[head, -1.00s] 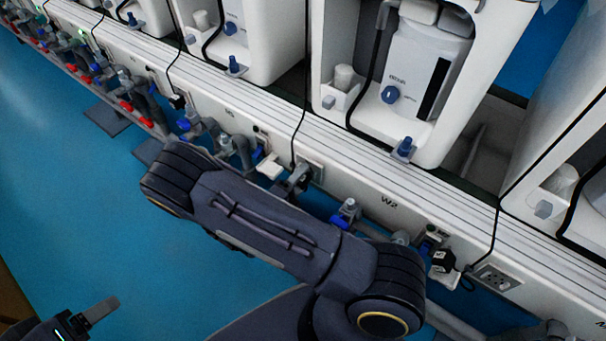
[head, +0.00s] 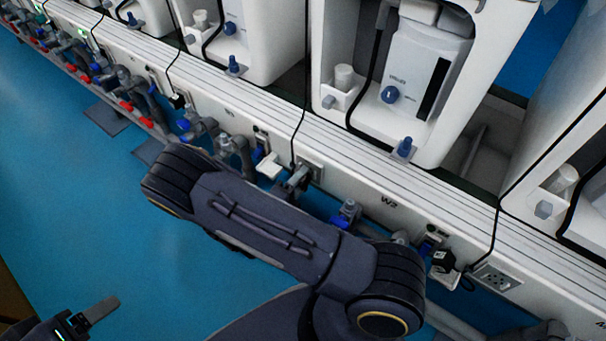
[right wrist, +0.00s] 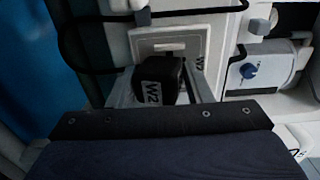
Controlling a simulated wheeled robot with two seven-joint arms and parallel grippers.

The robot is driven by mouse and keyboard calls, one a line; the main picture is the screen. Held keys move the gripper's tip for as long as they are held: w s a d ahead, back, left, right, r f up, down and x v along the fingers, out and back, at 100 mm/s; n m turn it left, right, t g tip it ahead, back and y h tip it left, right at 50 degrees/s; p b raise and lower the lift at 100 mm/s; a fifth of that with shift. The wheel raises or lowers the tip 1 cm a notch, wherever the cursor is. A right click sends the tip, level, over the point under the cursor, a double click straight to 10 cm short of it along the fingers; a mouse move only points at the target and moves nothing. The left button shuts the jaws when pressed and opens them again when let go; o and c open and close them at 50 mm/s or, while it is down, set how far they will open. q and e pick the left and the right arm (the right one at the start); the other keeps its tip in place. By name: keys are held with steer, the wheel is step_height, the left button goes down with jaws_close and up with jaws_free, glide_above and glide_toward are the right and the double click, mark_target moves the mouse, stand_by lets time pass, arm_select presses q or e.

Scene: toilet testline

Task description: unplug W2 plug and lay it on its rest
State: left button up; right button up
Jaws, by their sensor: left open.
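The W2 plug (right wrist: 160,82) is a black block with white W2 labels, seen in the right wrist view in front of a white wall socket plate (right wrist: 172,46). My right gripper (right wrist: 160,72) has one grey finger along each side of the plug and appears shut on it. Whether the plug's pins are still in the socket is hidden. In the head view my right gripper (head: 298,178) is at the socket (head: 313,170) on the white rail, partly hidden by my arm. A white ledge (head: 269,166), perhaps the rest, is just left of it. My left gripper (head: 92,312) is open and empty at the lower left.
A black cord (head: 300,125) hangs down to the plug. Valves and hoses (head: 345,213) line the rail below the W2 mark. Another black plug (head: 443,262) sits by a further socket (head: 495,277) at right. Blue floor (head: 70,180) is clear at left.

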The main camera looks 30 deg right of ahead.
steer(key=shift+d+r, duration=0.15)
steer(key=shift+r, duration=0.1)
steer(key=shift+c, duration=0.9)
steer(key=shift+s+a, duration=0.15)
steer(key=shift+a, duration=0.15)
jaws_close()
steer(key=shift+v, duration=2.8)
steer(key=shift+f+p, duration=0.1)
steer(key=shift+p, duration=0.2)
